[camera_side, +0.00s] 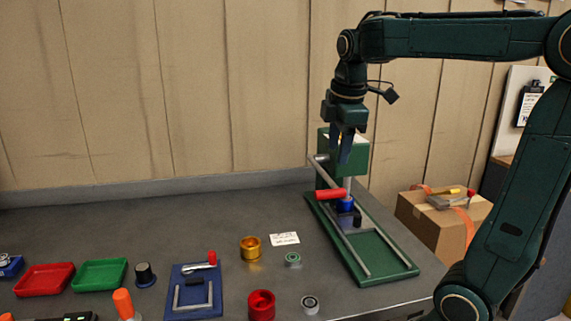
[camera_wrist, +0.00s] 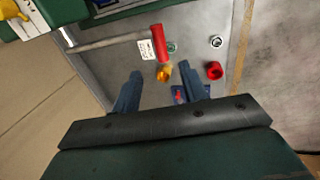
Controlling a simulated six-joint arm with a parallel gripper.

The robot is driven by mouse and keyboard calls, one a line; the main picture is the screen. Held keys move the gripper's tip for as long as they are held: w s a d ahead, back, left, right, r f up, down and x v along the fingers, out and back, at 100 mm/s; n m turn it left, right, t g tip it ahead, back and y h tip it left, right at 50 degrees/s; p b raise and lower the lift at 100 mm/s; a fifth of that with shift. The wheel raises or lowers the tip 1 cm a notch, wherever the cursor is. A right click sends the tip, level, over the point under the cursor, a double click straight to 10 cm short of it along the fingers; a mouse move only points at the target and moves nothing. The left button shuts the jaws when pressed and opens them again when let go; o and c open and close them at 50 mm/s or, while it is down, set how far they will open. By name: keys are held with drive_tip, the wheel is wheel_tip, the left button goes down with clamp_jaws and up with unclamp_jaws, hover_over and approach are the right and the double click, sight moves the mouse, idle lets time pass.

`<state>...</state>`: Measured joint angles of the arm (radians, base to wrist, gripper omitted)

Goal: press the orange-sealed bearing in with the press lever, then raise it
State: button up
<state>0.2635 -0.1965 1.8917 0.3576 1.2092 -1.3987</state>
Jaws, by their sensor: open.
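The green press (camera_side: 343,155) stands at the back right of the bench. Its grey lever rod slants down to a red handle (camera_side: 331,195), which also shows in the wrist view (camera_wrist: 159,43). A blue cup (camera_side: 346,205) stands under the press ram. I cannot make out an orange seal; the cup's inside is hidden. My gripper (camera_side: 345,160) points down in front of the press head, above the red handle and apart from it. In the wrist view my gripper (camera_wrist: 160,70) has its fingers spread with nothing held between them.
A gold cup (camera_side: 250,249), a red cup (camera_side: 261,303), a green-sealed bearing (camera_side: 293,260) and a grey bearing (camera_side: 310,304) stand left of the press. A blue fixture (camera_side: 194,291), a green tray (camera_side: 100,274) and a red tray (camera_side: 45,279) lie farther left.

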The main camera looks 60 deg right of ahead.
sight(331, 191)
drive_tip(key=x, duration=1.1)
drive_tip(key=shift+f, duration=0.25)
clamp_jaws()
